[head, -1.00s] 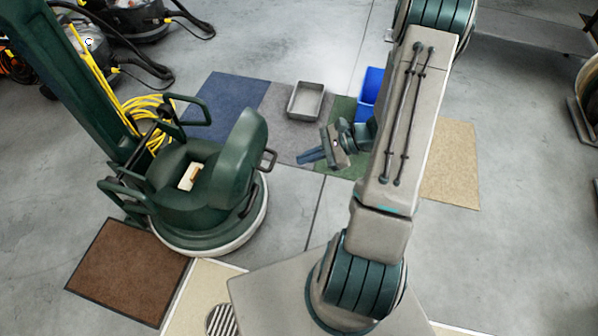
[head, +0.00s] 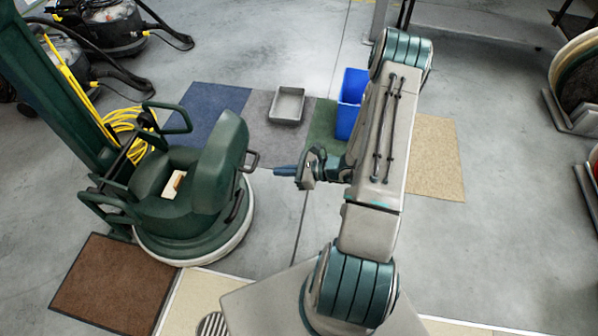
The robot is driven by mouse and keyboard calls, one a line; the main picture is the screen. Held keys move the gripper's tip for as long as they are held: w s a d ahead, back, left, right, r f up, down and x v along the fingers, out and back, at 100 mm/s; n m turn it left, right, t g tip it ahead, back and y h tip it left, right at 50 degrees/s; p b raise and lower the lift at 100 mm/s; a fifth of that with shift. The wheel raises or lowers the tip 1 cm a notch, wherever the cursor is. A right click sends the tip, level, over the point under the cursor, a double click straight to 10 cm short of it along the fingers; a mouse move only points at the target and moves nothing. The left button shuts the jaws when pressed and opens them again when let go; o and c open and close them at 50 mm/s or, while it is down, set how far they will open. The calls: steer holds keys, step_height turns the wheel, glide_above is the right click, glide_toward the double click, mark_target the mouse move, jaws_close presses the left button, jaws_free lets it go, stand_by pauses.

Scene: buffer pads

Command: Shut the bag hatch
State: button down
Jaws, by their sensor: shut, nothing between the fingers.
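The green floor machine (head: 183,222) stands at left with its bag hatch (head: 217,163) swung open. The hatch stands roughly upright on the right side of the opening. A dark loop handle (head: 251,161) sticks out from the hatch's right side. Inside the open compartment is a small cream-coloured block (head: 174,184). My gripper (head: 275,171) is shut and empty. It points left, with its blue fingertips just right of the handle in the picture; a small gap seems to show between them, but depth is hard to tell.
A grey tray (head: 288,105) and a blue bin (head: 350,112) stand on floor mats behind my gripper. A yellow cable (head: 122,122) hangs at the machine's back. A brown mat (head: 112,284) lies in front. Bare floor is free between machine and my base.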

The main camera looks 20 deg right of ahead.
steer(key=a, duration=0.1)
steer(key=w+a+r, duration=0.1)
steer(key=w+a, duration=0.1)
steer(key=shift+w+a+r, duration=0.2)
steer(key=shift+a+r, duration=0.1)
steer(key=shift+r, duration=0.1)
